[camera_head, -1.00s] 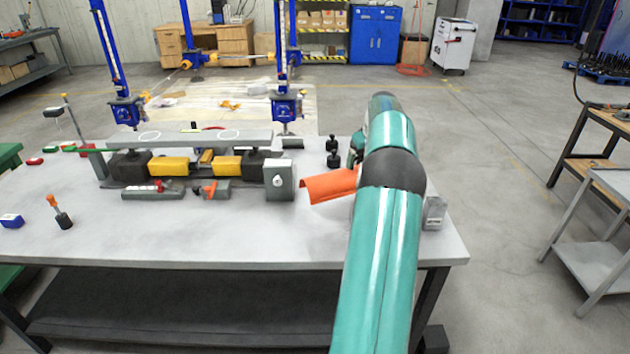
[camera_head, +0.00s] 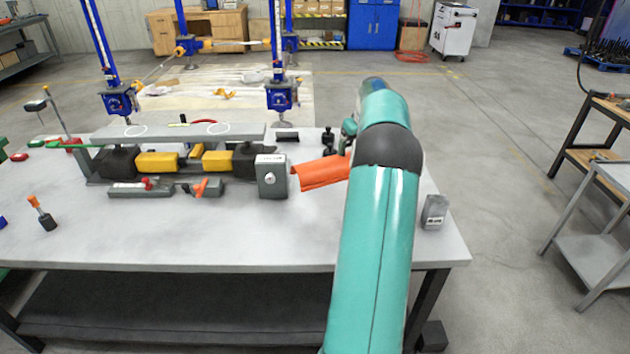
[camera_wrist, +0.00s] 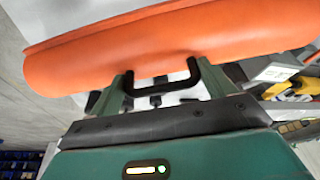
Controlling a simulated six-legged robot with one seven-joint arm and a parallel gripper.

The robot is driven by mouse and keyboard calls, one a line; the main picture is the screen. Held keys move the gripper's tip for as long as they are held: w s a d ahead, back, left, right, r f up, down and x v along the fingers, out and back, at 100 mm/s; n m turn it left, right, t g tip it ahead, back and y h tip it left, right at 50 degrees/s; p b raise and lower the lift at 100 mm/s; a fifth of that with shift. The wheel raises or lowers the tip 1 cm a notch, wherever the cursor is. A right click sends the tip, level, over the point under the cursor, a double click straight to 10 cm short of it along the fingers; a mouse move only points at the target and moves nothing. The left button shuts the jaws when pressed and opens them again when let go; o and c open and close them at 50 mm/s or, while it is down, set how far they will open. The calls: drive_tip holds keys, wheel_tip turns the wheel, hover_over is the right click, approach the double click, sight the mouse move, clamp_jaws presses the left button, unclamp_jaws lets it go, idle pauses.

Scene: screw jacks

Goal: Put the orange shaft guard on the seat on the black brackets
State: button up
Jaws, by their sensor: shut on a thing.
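The orange shaft guard (camera_head: 320,172) is a curved sheet. In the head view it hangs over the bench, just right of the grey box on the drive line. It also fills the top of the wrist view (camera_wrist: 170,45). My gripper (camera_wrist: 168,84) is shut on the guard's black handle (camera_wrist: 160,90). In the head view my arm hides most of the gripper. Black blocks (camera_head: 118,161) stand at both ends of the yellow units (camera_head: 157,162); the right one (camera_head: 256,160) is partly behind the grey box. I cannot tell which part is the seat.
The grey box (camera_head: 271,178) stands close left of the guard. A long grey rail (camera_head: 180,132) runs behind the yellow units. Small tools lie in front of them. A small grey block (camera_head: 434,212) stands at the right edge. The bench's front middle is clear.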

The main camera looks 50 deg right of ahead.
sight(336, 158)
drive_tip(key=w+a+f, duration=0.1)
drive_tip(key=a, duration=0.1)
drive_tip(key=w+a+f, duration=0.2)
drive_tip(key=a, duration=0.1)
drive_tip(key=shift+w+a+f, duration=0.1)
drive_tip(key=shift+w+a, duration=0.15)
drive_tip(key=shift+a, duration=0.05)
drive_tip(key=w+a+f, duration=0.1)
drive_tip(key=f, duration=0.2)
drive_tip(key=w+a+f, duration=0.1)
drive_tip(key=a+f, duration=0.1)
drive_tip(key=f, duration=0.1)
drive_tip(key=w+a+f, duration=0.1)
drive_tip(key=f, duration=0.2)
drive_tip(key=shift+a+f, duration=0.2)
drive_tip(key=o, duration=2)
drive_tip(key=shift+c, duration=0.2)
drive_tip(key=shift+s, duration=0.1)
drive_tip(key=v, duration=1.2)
